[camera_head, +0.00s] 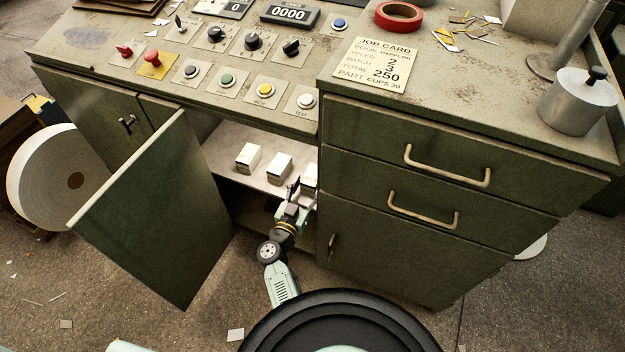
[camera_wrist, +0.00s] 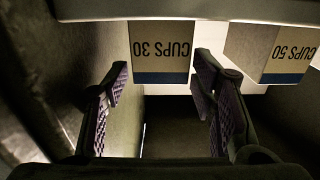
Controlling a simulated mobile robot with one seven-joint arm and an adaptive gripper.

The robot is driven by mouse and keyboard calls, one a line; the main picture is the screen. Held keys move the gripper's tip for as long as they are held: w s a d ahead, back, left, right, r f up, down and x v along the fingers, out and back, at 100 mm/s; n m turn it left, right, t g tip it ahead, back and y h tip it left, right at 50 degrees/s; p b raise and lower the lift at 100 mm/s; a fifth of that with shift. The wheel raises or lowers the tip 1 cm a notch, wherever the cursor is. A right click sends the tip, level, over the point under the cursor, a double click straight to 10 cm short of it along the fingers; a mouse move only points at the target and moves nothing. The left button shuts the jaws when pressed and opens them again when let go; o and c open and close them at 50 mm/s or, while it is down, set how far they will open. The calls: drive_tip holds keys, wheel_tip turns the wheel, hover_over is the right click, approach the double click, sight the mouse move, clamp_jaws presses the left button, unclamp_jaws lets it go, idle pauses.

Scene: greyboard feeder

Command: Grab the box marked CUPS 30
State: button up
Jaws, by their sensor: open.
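The box marked CUPS 30 (camera_wrist: 160,50) is white with a dark blue band, and its label is upside down in the wrist view. In the head view it is the rightmost box (camera_head: 310,174) on the cabinet shelf, partly hidden by my gripper (camera_head: 294,192). My gripper (camera_wrist: 162,78) is open and empty in the wrist view. Its fingers show to either side of the CUPS 30 box, with space on both sides. I cannot tell whether the fingertips reach past its front face.
The box marked CUPS 50 (camera_wrist: 285,52) stands beside it, and another white box (camera_head: 247,156) stands further left on the shelf (camera_head: 222,150). The open green door (camera_head: 160,215) is left of my arm. The drawer unit (camera_head: 400,245) is close on the right.

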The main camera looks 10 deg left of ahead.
drive_tip(key=w, duration=0.3)
drive_tip(key=shift+w+d, duration=0.25)
drive_tip(key=shift+w, duration=0.1)
drive_tip(key=shift+c, duration=0.6)
drive_tip(key=c, duration=0.9)
drive_tip(key=shift+o, duration=0.2)
drive_tip(key=shift+r, duration=0.15)
